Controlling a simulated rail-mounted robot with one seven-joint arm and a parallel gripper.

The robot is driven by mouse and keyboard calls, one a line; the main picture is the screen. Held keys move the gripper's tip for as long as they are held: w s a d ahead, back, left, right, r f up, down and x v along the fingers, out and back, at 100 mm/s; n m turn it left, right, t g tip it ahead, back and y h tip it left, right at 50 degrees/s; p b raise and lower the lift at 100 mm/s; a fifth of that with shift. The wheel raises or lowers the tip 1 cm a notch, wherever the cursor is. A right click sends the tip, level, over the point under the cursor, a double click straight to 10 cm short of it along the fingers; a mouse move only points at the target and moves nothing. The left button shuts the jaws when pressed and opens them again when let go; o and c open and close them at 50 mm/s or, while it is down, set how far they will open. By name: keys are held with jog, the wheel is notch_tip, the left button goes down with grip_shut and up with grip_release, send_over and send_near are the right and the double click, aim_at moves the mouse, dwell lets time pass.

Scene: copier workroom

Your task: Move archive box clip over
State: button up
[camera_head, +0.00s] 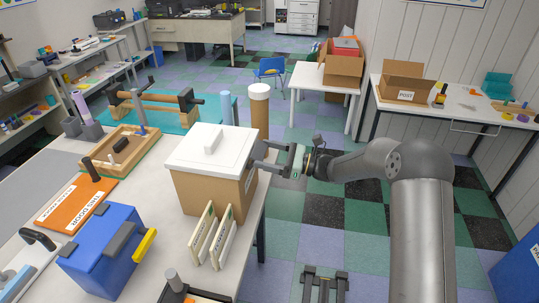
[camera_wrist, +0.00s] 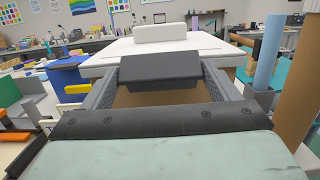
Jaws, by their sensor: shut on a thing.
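The archive box (camera_head: 208,187) is brown cardboard with a white lid (camera_head: 190,146) and stands upright on the long table. The lid has a white raised handle on top. The dark grey clip (camera_wrist: 160,70) is at the lid's edge on the side facing my wrist; in the head view the gripper mostly hides it. My gripper (camera_head: 260,157) reaches in from the right, level with the lid's edge. In the wrist view its two fingers lie on either side of the clip and are shut on it. I cannot tell whether the clip overlaps the lid.
Two cream upright panels (camera_head: 212,240) stand in front of the box. A blue box (camera_head: 103,252) with a yellow handle is at the front left. A brown cylinder (camera_head: 260,113) stands close behind the box. A wooden tray (camera_head: 120,150) lies to the left. Open floor is to the right.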

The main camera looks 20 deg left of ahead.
jog(key=shift+a+r+h+p, duration=0.35)
jog(key=shift+r+h+p, duration=0.4)
jog(key=shift+h, duration=0.35)
jog(key=shift+a+r+h+p, duration=0.15)
jog(key=shift+a+h+p, duration=0.25)
jog(key=shift+h+p, duration=0.55)
jog(key=shift+h, duration=0.25)
jog(key=shift+s, duration=0.1)
jog(key=o, duration=0.9)
jog(key=b+v, duration=0.4)
jog(key=v, duration=1.3)
jog(key=shift+d+b, duration=0.15)
jog(key=shift+b, duration=0.2)
jog(key=shift+s+r, duration=0.1)
jog(key=shift+s, duration=0.05)
